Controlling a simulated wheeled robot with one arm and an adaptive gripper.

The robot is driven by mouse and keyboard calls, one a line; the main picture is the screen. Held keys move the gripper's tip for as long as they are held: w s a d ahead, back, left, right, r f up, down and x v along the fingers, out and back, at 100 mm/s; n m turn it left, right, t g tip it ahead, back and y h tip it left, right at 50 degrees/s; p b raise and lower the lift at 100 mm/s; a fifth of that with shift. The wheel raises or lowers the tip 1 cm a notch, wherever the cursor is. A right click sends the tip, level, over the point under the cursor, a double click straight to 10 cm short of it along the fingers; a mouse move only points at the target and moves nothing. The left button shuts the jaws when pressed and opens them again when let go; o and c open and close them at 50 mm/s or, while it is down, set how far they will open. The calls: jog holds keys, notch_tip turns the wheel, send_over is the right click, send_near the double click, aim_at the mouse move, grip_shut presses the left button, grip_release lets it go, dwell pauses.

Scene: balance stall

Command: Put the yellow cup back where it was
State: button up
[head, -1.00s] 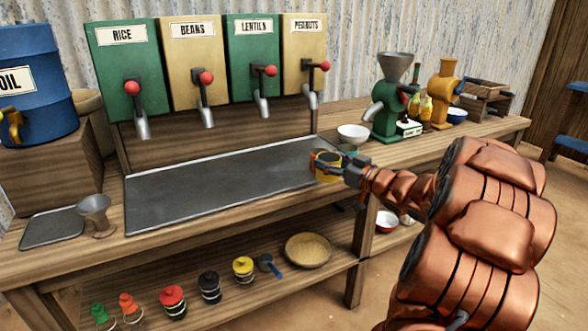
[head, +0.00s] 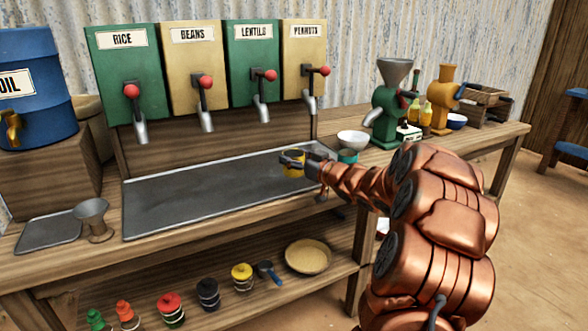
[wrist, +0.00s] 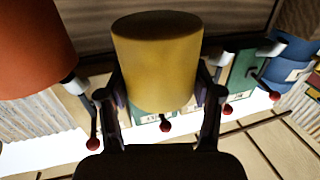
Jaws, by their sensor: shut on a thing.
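The yellow cup (head: 294,170) is between the fingers of my gripper (head: 290,161), over the right part of the long dark metal tray (head: 190,200). My gripper is shut on it. I cannot tell whether the cup's base touches the tray. In the wrist view the yellow cup (wrist: 155,60) fills the middle, with a finger of my gripper (wrist: 160,88) on each side. My gripper hides part of the cup in the head view.
Dispensers for rice (head: 123,75), beans, lentils and peanuts, with red-knobbed levers, stand behind the tray. A white bowl (head: 353,140) and a teal cup (head: 348,156) are right of it. A green grinder (head: 385,112) stands farther right. The tray's left and middle are clear.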

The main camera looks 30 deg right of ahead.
jog(key=shift+w+f+b, duration=0.15)
jog(key=shift+f+b, duration=0.35)
jog(key=shift+f, duration=1.25)
jog(key=shift+f, duration=0.15)
jog(key=o, duration=1.2)
jog(key=shift+r, duration=0.25)
jog(key=shift+s+d+f+p, duration=0.1)
jog(key=shift+s+d+p, duration=0.2)
jog(key=shift+s, duration=1.65)
jog(key=shift+s+d+r+p, duration=0.1)
jog(key=shift+s+d, duration=0.25)
jog(key=shift+s, duration=1.65)
jog(key=shift+s+d+f+p, duration=0.15)
jog(key=shift+s+d, duration=0.2)
jog(key=shift+s, duration=1.6)
